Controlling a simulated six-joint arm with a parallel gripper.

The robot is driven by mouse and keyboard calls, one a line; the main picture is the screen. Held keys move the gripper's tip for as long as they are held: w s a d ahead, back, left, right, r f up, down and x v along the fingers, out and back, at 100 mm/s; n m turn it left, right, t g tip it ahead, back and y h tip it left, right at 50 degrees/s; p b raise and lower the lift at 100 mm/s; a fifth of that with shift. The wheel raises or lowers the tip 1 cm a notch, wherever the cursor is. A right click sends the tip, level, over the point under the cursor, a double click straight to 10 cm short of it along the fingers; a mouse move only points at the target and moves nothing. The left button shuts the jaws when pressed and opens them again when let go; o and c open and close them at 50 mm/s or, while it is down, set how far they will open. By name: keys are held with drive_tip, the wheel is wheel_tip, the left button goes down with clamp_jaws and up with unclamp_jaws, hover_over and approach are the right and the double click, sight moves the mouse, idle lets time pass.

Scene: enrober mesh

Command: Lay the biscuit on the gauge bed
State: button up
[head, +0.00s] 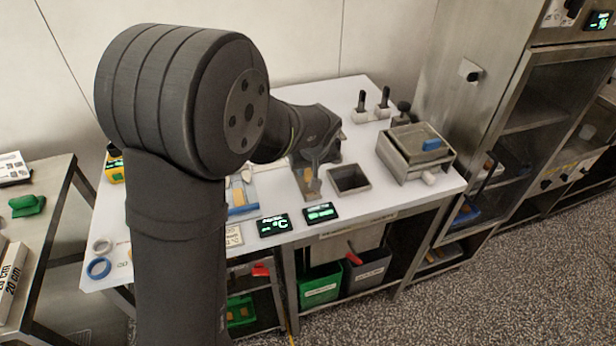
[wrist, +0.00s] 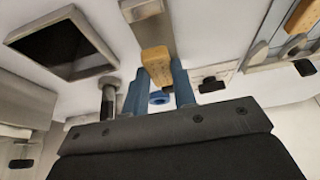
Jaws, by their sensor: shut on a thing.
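The golden-brown biscuit (wrist: 156,60) is between the blue fingertips of my gripper (wrist: 159,74) in the wrist view, and the gripper is shut on it. A light grey strip (wrist: 150,24) lies beyond the biscuit in that view; it may be the gauge bed. I cannot tell whether the biscuit touches it. In the head view my gripper (head: 309,182) is low over the white table, just left of the open grey box, with an orange-brown patch at its tip. The arm and gripper hide much of that spot.
The open grey box (head: 349,180) stands close to the gripper. A metal tank (head: 416,160) with a blue block stands further right. A blue-edged tray (head: 243,210) with biscuits lies left. Two displays (head: 274,225) (head: 321,211) sit at the front edge.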

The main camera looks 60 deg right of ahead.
sight(309, 175)
drive_tip(key=shift+f, duration=1.7)
drive_tip(key=shift+f, duration=0.15)
drive_tip(key=o, duration=0.8)
drive_tip(key=shift+c, duration=0.2)
drive_tip(key=v, duration=1.2)
